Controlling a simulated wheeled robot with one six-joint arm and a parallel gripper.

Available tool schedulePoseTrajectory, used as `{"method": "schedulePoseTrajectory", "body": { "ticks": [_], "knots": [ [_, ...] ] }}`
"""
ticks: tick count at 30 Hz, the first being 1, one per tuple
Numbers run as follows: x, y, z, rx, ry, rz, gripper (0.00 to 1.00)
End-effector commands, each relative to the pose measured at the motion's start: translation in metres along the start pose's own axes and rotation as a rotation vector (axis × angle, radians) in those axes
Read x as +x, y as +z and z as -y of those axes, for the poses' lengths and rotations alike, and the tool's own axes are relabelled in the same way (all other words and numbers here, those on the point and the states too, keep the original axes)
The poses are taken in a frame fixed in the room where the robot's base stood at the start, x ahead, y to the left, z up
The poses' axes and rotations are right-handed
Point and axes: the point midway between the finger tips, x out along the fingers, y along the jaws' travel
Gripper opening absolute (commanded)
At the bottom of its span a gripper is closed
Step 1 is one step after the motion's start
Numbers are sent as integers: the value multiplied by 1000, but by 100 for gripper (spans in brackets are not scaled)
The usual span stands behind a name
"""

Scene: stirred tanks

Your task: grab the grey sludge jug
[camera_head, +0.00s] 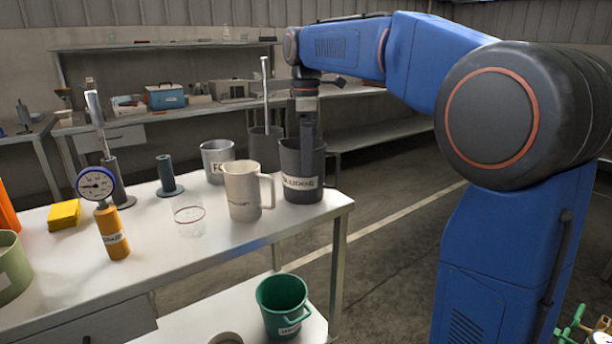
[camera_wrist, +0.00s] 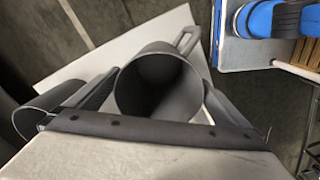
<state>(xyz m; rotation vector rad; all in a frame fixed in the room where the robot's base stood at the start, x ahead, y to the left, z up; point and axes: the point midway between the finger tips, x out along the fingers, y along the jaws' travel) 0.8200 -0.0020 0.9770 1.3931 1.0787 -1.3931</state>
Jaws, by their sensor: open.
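The grey sludge jug (camera_head: 302,190) is a dark grey open jug with a pale label, and it stands upright at the table's right corner. My gripper (camera_head: 308,160) points down at it, with one finger in front of its near side. In the wrist view, the round opening of the jug (camera_wrist: 160,85) lies between the two spread fingers of my gripper (camera_wrist: 158,100), and its handle sticks out at the upper right. The jaws are open. The far finger is hidden in the head view, and I cannot tell whether either finger touches the jug.
A beige jug (camera_head: 243,193) stands close to the left. Behind are a grey metal cup (camera_head: 216,160) and a dark vessel (camera_head: 265,150) with a tall rod. A glass beaker (camera_head: 189,218) and a yellow gauge cylinder (camera_head: 112,230) stand further left. A green bucket (camera_head: 283,308) is below.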

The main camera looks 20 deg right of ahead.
Motion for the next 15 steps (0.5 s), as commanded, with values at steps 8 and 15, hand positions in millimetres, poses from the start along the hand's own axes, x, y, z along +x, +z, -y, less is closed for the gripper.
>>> {"method": "schedulePoseTrajectory", "body": {
  "ticks": [8, 15],
  "knots": [
    [27, 1, 0, 0, -3, 1, 100],
    [51, 1, -1, 0, -1, 0, 100]
  ]
}}
